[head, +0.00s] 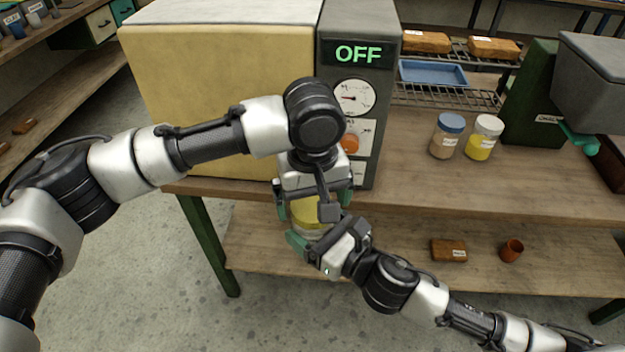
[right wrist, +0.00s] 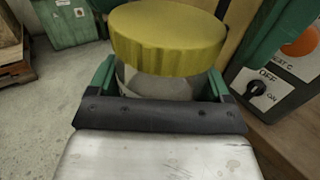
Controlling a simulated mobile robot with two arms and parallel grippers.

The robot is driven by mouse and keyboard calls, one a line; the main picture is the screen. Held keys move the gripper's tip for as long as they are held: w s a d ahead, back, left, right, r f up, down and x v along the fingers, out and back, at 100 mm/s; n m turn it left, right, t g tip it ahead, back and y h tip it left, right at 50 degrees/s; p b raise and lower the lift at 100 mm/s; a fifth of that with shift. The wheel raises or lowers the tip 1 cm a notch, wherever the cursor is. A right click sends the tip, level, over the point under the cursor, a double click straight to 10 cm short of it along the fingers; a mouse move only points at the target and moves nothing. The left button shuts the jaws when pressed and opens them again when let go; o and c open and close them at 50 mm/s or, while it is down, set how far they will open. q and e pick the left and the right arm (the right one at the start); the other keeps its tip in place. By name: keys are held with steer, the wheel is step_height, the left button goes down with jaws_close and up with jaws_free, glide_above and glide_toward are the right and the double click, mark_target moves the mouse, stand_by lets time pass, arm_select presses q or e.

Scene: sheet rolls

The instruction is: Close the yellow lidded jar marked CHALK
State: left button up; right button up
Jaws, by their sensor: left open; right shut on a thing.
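The jar with the yellow lid (head: 308,211) is held in the air in front of the bench edge, below my left gripper. In the right wrist view the round yellow lid (right wrist: 168,38) sits over the pale grey jar body (right wrist: 165,86). I cannot tell whether it is fully seated, and no CHALK mark is readable. My right gripper (head: 303,243) is shut on the jar body, its green fingers on either side. My left gripper (head: 312,203) points down from above, open, with its green fingers on either side of the lid and apart from it.
The workbench (head: 410,195) carries a large tan-and-grey oven (head: 220,60) reading OFF, close behind my left gripper. A blue-lidded jar (head: 446,137) and a white-lidded jar (head: 483,138) stand farther right. A lower shelf (head: 380,262) holds a brown block (head: 449,250) and a cup (head: 511,251).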

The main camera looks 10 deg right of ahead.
arm_select(q)
steer(key=shift+f, duration=0.45)
steer(key=shift+c, duration=0.2)
steer(key=c, duration=0.9)
steer(key=m, duration=0.9)
steer(key=shift+m, duration=0.4)
steer(key=m, duration=0.8)
steer(key=shift+m, duration=0.3)
steer(key=m, duration=0.6)
steer(key=shift+m, duration=0.4)
steer(key=o, duration=1)
